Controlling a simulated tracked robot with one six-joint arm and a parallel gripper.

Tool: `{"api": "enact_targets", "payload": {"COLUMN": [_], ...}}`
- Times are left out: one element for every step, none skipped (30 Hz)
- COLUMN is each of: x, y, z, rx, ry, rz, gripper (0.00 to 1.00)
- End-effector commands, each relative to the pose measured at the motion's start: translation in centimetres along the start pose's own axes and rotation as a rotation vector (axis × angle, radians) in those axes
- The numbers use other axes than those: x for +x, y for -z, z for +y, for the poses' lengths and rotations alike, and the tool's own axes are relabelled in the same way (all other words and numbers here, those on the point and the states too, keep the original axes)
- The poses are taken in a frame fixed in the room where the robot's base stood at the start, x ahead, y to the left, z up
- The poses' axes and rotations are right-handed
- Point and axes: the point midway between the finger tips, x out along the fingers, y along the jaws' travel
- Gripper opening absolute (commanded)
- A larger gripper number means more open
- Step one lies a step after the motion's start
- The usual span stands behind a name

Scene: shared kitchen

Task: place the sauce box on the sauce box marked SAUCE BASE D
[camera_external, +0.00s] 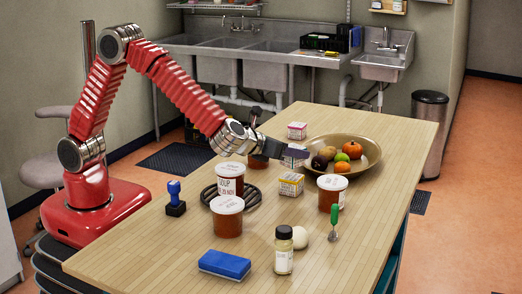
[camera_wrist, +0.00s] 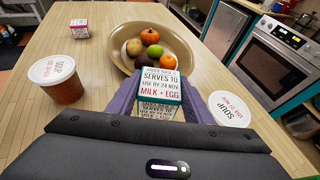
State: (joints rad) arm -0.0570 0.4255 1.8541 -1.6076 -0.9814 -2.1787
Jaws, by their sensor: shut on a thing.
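My gripper (camera_external: 280,152) is shut on a small white sauce box (camera_external: 296,152), and both are above the table. In the wrist view the held box (camera_wrist: 160,84) sits between the two fingers, with printed text ending in MILK + EGG and a teal edge. A second small box (camera_external: 291,184), with yellow edges, stands on the table just below the held one. A narrow gap seems to show between them. A third box (camera_external: 297,130), pink and white, stands farther back; it also shows in the wrist view (camera_wrist: 79,28). I cannot read SAUCE BASE D on any box.
A wide bowl (camera_external: 373,163) of fruit stands close by on the right. Soup tubs stand around: one (camera_external: 332,192) at right, two stacked-looking ones (camera_external: 228,215) at left. A bottle (camera_external: 284,250), blue sponge (camera_external: 225,264) and stamp (camera_external: 175,198) lie nearer the front.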

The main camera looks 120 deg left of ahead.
Motion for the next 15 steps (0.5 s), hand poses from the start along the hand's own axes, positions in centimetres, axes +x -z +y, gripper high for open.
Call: {"api": "enact_targets", "payload": {"x": [0.0, 0.0, 0.1, 0.2, 0.3, 0.5, 0.6, 0.8, 1.0, 1.1, 1.2, 1.4, 1.4, 1.4, 1.4], "y": [0.0, 0.1, 0.2, 0.5, 0.8, 1.2, 1.6, 1.9, 2.4, 2.8, 3.1, 3.3, 3.4, 3.5, 3.5], "z": [0.0, 0.0, 0.0, 0.0, 0.0, 0.0, 0.0, 0.0, 0.0, 0.0, 0.0, 0.0, 0.0, 0.0, 0.0], "rx": [0.000, 0.000, 0.001, 0.002, 0.003, 0.004, 0.004, 0.005, 0.004, 0.003, 0.004, 0.003, 0.002, 0.001, 0.000], "ry": [0.000, 0.000, 0.000, 0.000, -0.001, 0.000, 0.000, 0.000, -0.001, -0.001, 0.000, 0.000, 0.001, 0.001, 0.001], "rz": [0.000, 0.000, 0.000, 0.000, 0.001, 0.001, 0.001, 0.001, 0.001, 0.002, 0.001, 0.001, 0.000, 0.000, 0.000], "gripper": [0.20, 0.20, 0.20, 0.20, 0.20, 0.20, 0.20, 0.20, 0.20, 0.20, 0.20, 0.20, 0.20, 0.20, 0.20]}}
